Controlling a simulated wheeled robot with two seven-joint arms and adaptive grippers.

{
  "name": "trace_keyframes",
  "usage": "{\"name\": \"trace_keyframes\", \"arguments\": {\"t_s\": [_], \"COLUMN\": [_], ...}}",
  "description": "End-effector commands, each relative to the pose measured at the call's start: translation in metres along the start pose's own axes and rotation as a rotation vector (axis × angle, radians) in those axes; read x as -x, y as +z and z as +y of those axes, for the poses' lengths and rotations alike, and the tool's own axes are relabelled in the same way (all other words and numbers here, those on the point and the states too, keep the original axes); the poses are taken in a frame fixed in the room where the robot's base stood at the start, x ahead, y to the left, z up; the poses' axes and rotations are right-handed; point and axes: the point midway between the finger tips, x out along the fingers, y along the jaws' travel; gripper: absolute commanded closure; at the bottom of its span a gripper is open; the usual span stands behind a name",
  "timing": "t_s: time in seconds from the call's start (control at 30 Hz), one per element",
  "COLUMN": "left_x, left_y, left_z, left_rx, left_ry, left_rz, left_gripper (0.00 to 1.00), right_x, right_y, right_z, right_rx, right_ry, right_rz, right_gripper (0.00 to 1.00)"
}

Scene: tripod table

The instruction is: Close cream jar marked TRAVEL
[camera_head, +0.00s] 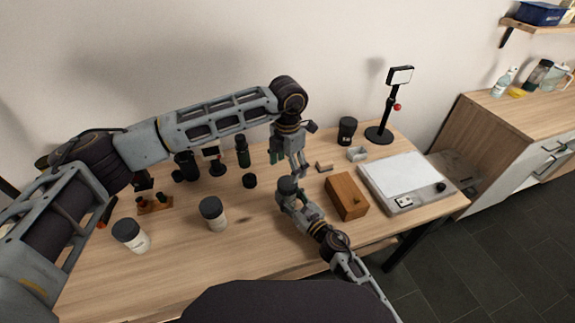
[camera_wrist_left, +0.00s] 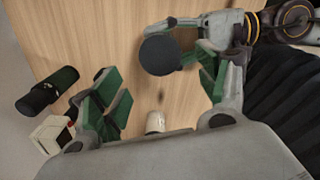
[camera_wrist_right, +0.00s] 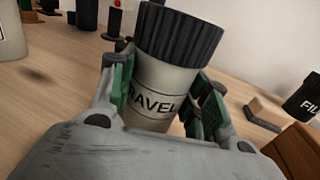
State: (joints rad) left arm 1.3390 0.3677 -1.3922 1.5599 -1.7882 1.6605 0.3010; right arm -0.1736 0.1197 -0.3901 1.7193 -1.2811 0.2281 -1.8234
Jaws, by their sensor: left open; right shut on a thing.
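The cream jar marked TRAVEL (camera_wrist_right: 150,97) is off-white with a dark label text and a ribbed black lid (camera_wrist_right: 181,32) on top. My right gripper (camera_head: 289,194) is shut around the jar's body and holds it slightly tilted in its wrist view. The lid covers the jar's mouth; I cannot tell how tight it is. My left gripper (camera_head: 291,168) is open and empty, pointing down just above the lid. In the left wrist view, the lid's round top (camera_wrist_left: 160,55) shows between and beyond the open fingers, apparently apart from them.
Two other dark-lidded pale jars (camera_head: 213,217) (camera_head: 134,240) stand to the left. A wooden box (camera_head: 346,195), a white-topped device (camera_head: 408,178), a black jar (camera_head: 347,130) and a stand (camera_head: 380,133) are to the right. The front left tabletop is mostly clear.

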Motion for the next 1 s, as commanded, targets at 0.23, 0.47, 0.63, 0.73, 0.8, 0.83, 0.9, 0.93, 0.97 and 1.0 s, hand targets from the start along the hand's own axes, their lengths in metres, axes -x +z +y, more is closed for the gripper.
{"name": "trace_keyframes", "arguments": {"t_s": [0.23, 0.47, 0.63, 0.73, 0.8, 0.83, 0.9, 0.93, 0.97, 1.0], "left_x": [-0.001, -0.009, -0.025, -0.036, -0.044, -0.048, -0.056, -0.059, -0.062, -0.065], "left_y": [0.000, 0.000, 0.000, 0.000, 0.000, 0.000, -0.001, 0.000, 0.000, 0.000], "left_z": [0.000, 0.000, 0.000, 0.000, 0.000, 0.000, 0.000, 0.000, 0.000, 0.000], "left_rx": [-0.001, -0.001, -0.001, -0.001, -0.001, -0.002, -0.002, -0.002, -0.002, -0.002], "left_ry": [0.000, -0.001, -0.001, -0.001, -0.002, -0.002, -0.001, 0.000, 0.000, -0.001], "left_rz": [0.000, 0.002, 0.001, 0.002, 0.002, 0.002, 0.002, 0.002, 0.001, 0.001], "left_gripper": [0.26, 0.26, 0.26, 0.26, 0.26, 0.26, 0.26, 0.26, 0.26, 0.26], "right_x": [0.000, 0.000, 0.000, 0.000, 0.000, 0.000, 0.000, 0.000, 0.000, 0.000], "right_y": [0.000, 0.000, 0.000, 0.000, 0.000, 0.000, 0.000, 0.000, 0.000, 0.000], "right_z": [0.000, 0.000, 0.000, 0.000, 0.000, 0.000, 0.000, 0.000, 0.000, 0.000], "right_rx": [0.000, 0.000, 0.000, 0.000, 0.000, 0.000, 0.000, 0.000, 0.000, 0.000], "right_ry": [0.000, 0.000, 0.000, 0.000, 0.000, 0.000, 0.000, 0.000, 0.000, 0.000], "right_rz": [0.000, 0.000, 0.000, 0.000, 0.000, 0.000, 0.000, 0.000, 0.000, 0.000], "right_gripper": [1.00, 1.00, 1.00, 1.00, 1.00, 1.00, 1.00, 1.00, 1.00, 1.00]}}
